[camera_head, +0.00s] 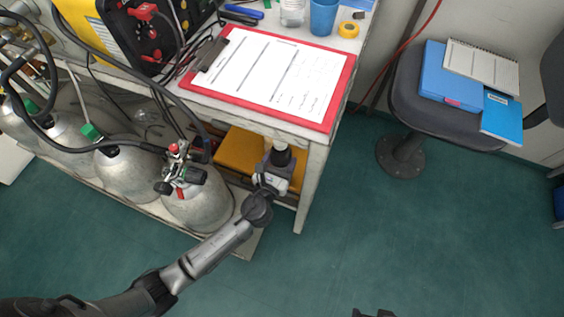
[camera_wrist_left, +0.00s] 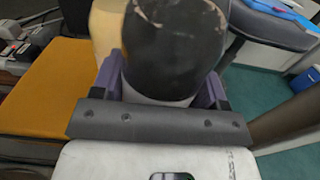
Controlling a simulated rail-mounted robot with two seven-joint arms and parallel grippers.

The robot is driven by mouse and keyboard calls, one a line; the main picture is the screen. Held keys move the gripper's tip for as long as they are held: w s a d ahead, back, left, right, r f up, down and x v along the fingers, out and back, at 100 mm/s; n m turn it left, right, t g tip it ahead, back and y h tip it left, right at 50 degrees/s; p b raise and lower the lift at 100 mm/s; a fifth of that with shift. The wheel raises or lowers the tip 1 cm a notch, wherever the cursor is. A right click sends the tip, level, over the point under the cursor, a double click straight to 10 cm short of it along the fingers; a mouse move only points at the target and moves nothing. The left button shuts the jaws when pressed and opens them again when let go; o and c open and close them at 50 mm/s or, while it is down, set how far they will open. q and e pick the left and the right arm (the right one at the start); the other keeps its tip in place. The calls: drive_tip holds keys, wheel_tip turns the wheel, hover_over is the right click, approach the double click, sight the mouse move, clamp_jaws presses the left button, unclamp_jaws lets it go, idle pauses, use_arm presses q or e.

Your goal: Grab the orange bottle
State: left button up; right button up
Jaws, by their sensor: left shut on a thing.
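My left gripper (camera_head: 279,163) reaches under the right end of the table. In the left wrist view its purple-grey fingers (camera_wrist_left: 164,88) are shut around a rounded thing with a black, scuffed top (camera_wrist_left: 175,45) and a pale lower part. No orange shows on this held thing, and I cannot tell whether it is the orange bottle. The fingers and palm hide part of it. A small dark shape at the bottom edge of the head view may be the tip of my right gripper (camera_head: 373,313); its jaws cannot be made out.
A yellow-orange surface (camera_head: 238,150) lies under the table, left of the gripper. Grey cylinders (camera_head: 197,207) stand in a row at the left. A red clipboard (camera_head: 338,100) and a blue cup (camera_head: 323,17) are on the table. A chair (camera_head: 410,90) stands right; the green floor is clear.

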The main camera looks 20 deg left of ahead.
use_arm(q)
drive_tip(key=shift+w, duration=0.5)
wheel_tip(320, 180, down, 4)
drive_tip(key=b, duration=0.3)
drive_tip(key=shift+r+b, duration=0.25)
drive_tip(key=shift+b, duration=0.1)
